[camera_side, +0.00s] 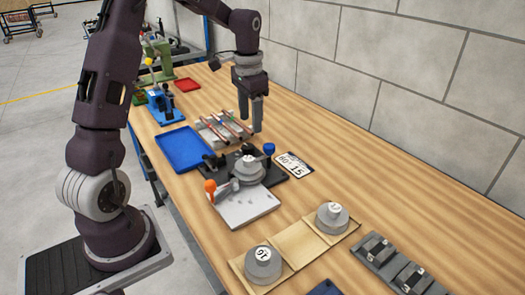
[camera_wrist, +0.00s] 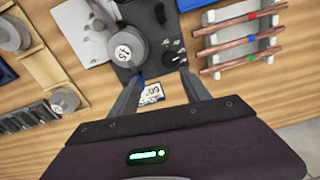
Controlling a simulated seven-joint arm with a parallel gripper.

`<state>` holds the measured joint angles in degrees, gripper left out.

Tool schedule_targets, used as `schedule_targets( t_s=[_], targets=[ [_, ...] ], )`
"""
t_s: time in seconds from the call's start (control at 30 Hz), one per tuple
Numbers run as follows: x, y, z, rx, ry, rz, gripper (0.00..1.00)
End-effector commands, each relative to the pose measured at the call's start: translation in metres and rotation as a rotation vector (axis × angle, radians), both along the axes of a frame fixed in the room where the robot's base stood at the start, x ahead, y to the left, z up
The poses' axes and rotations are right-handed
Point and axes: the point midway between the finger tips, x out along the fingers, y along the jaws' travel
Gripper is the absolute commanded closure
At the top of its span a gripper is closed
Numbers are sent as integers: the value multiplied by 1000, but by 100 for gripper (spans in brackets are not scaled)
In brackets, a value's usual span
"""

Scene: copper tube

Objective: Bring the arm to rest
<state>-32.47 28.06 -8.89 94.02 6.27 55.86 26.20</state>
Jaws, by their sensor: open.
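My gripper (camera_side: 255,122) hangs from the arm above the wooden table, in front of the grey wall. In the wrist view its two fingers (camera_wrist: 157,84) are spread apart with nothing held between them. Copper tubes (camera_side: 231,123) with coloured bands lie across a light rack, close to the gripper in the side view. The rack and tubes also show in the wrist view (camera_wrist: 243,40), to the right of the fingers. A dark bending fixture (camera_side: 272,178) with a round grey die (camera_side: 248,172) stands on the table nearer the side camera.
A blue tray (camera_side: 183,148) lies left of the rack, and a red tray (camera_side: 187,85) lies farther back. A numbered card (camera_side: 294,165) is right of the fixture. Spare grey dies (camera_side: 332,217) sit on a tan tray (camera_side: 297,242) in front. The table along the wall is clear.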

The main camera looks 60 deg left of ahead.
Motion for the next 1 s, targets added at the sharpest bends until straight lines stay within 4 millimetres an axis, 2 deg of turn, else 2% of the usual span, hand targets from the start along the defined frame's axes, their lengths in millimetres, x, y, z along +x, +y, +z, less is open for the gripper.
schedule_targets(
  t_s=[0.03,0.1,0.17,0.23,0.3,0.4,0.5,0.63,1.0],
  targets=[
    [-10,-24,27,26,-36,-8,45],
    [-37,-62,61,55,-95,-2,45],
    [-66,-93,85,70,-152,7,45],
    [-105,-126,104,70,-228,22,45],
    [-145,-151,113,53,-301,36,45],
    [-194,-174,111,9,-385,55,45],
    [-223,-186,103,-33,-437,67,45],
    [-238,-191,97,-58,-461,75,45],
    [-238,-191,97,-59,-461,76,45]
  ],
)
